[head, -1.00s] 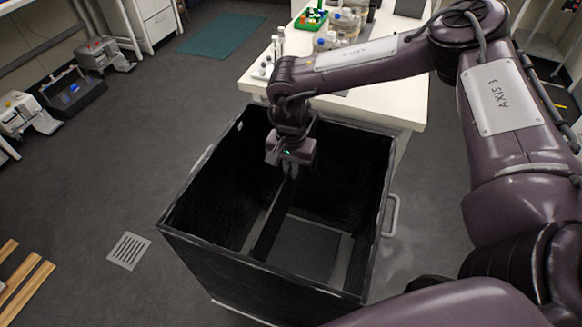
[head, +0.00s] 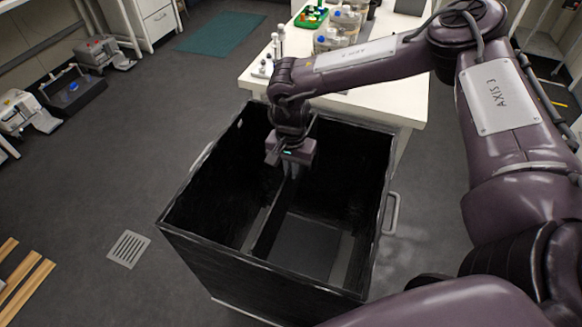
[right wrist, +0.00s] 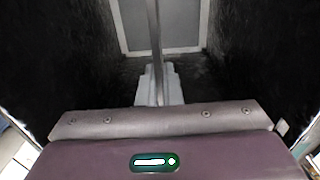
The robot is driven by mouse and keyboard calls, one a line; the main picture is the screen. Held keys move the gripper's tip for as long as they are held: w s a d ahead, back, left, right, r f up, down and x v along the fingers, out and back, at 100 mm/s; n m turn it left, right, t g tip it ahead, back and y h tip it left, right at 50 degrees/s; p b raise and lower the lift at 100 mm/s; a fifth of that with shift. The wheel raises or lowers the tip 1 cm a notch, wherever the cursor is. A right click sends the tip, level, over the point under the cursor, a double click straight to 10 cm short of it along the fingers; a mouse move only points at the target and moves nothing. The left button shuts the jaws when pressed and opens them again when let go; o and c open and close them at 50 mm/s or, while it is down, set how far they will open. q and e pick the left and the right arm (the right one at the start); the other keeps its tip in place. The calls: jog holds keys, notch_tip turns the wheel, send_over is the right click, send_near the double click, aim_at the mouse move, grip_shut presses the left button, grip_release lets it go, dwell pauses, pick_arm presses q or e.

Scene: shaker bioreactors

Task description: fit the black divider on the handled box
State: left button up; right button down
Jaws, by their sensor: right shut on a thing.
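The handled box (head: 250,278) is a large open black box on the floor, with a metal handle (head: 391,214) on its right side. The black divider (head: 272,222) stands inside it as a thin panel running from front to back, splitting the inside into a left and a right space. My right gripper (head: 290,172) reaches down into the box and is shut on the divider's top edge. In the right wrist view the divider (right wrist: 155,35) shows edge-on between the fingers (right wrist: 158,88). The divider's lower edge and any seating are hard to make out. My left gripper is out of view.
A white bench (head: 390,108) with bottles (head: 335,35) and a green rack (head: 311,17) stands close behind the box. Wooden slats (head: 25,280) lie at the lower left. The floor left of the box is clear around a drain grate (head: 129,249).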

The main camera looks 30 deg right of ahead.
aim_at(291, 186)
jog(key=shift+f, duration=0.65)
jog(key=shift+f+b, duration=0.5)
jog(key=shift+f, duration=0.25)
dwell(0.4)
jog(key=shift+f+b, duration=0.35)
jog(key=shift+f, duration=0.15)
jog(key=shift+f, duration=0.2)
jog(key=shift+f+b, duration=0.35)
jog(key=shift+f, duration=0.15)
jog(key=shift+f, duration=0.2)
dwell(0.4)
jog(key=shift+f+b, duration=0.4)
jog(key=shift+f, duration=0.1)
jog(key=shift+f, duration=0.25)
